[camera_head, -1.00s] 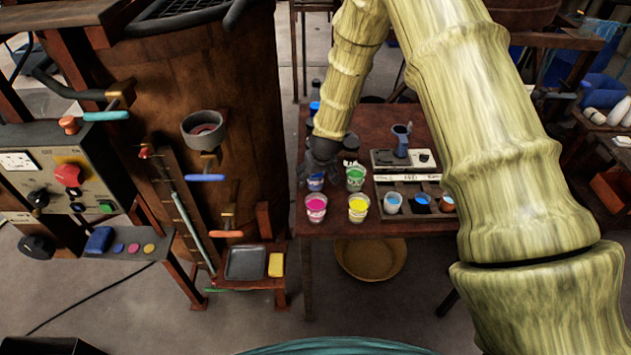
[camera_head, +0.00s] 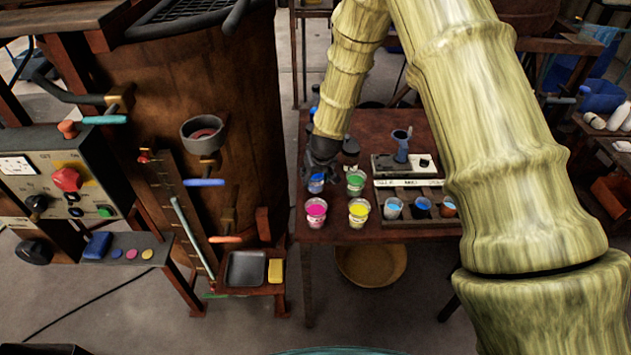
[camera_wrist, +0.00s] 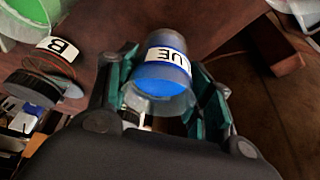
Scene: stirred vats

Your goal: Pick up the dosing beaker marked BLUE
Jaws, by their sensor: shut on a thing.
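The dosing beaker marked BLUE (camera_wrist: 163,75) is a clear cup with blue contents and a white label, of which "UE" shows in the wrist view. My gripper (camera_wrist: 163,95) is shut on it, with one green-padded finger on each side. In the head view the blue beaker (camera_head: 316,183) shows under my gripper (camera_head: 320,165), at the left edge of the brown table (camera_head: 338,226). I cannot tell whether its base is clear of the table top.
Close by stand a green beaker (camera_head: 355,182), a magenta beaker (camera_head: 316,212) and a yellow beaker (camera_head: 358,212). A rack with several small cups (camera_head: 393,207) and a scale (camera_head: 385,164) are to the right. The large brown vat (camera_head: 190,120) stands left.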

